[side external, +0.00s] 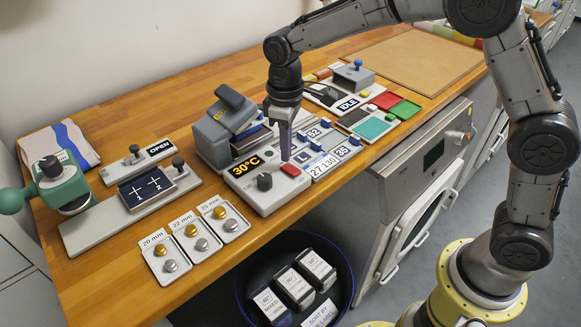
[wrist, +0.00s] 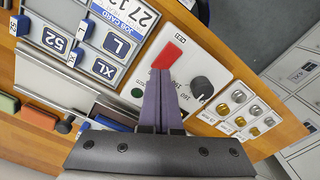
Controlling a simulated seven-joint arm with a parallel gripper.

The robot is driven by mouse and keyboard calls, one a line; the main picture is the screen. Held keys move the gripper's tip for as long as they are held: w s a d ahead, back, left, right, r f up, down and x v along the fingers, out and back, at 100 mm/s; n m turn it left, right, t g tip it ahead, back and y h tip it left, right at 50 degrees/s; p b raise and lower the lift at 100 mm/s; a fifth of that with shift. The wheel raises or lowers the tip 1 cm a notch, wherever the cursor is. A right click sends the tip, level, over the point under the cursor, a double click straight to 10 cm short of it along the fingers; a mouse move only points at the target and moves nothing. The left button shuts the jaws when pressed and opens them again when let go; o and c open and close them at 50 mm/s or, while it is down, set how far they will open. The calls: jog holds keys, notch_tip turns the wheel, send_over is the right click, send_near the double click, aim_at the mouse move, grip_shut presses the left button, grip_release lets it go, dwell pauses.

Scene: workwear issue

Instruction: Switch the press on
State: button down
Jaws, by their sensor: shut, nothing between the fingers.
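The heat press (side external: 212,138) is a grey machine with its upper part raised, standing behind a light control panel (side external: 270,201). The panel carries a "30°C" display (side external: 245,166), a dark knob (side external: 264,181) and a red switch (side external: 290,169). In the wrist view the red switch (wrist: 167,54) lies at the fingertips, with the knob (wrist: 202,88) to the right and a dark green round spot (wrist: 137,93) to the left. My gripper (side external: 285,158) is shut and empty, pointing down just over the switch; it also shows in the wrist view (wrist: 160,73). I cannot tell whether the tips touch the switch.
Size tiles and a number card (side external: 325,168) lie right beside the panel. Cards with metal snaps (side external: 223,218) lie at its front left. A plate with a cross-marked dark pad (side external: 147,187) is further left. A dark bin (side external: 343,271) stands below the table edge.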

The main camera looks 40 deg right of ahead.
jog(key=shift+r, duration=2.55)
notch_tip(320, 180, up, 8)
jog(key=f+t, duration=0.1)
jog(key=t, duration=0.1)
send_over(287, 165)
jog(key=s+d, duration=0.3)
jog(key=d, duration=0.1)
jog(key=s+d+r+m+t, duration=0.2)
jog(key=s+d+r, duration=0.25)
jog(key=s, duration=0.35)
jog(key=s+d+f+m, duration=0.1)
jog(key=s+f+m, duration=0.1)
jog(key=s, duration=0.6)
jog(key=s+d+f+m+t, duration=0.1)
jog(key=s+f, duration=0.3)
jog(key=s, duration=0.4)
jog(key=shift+d+f+m+t, duration=0.3)
jog(key=shift+d+m, duration=0.2)
jog(key=shift+d, duration=0.05)
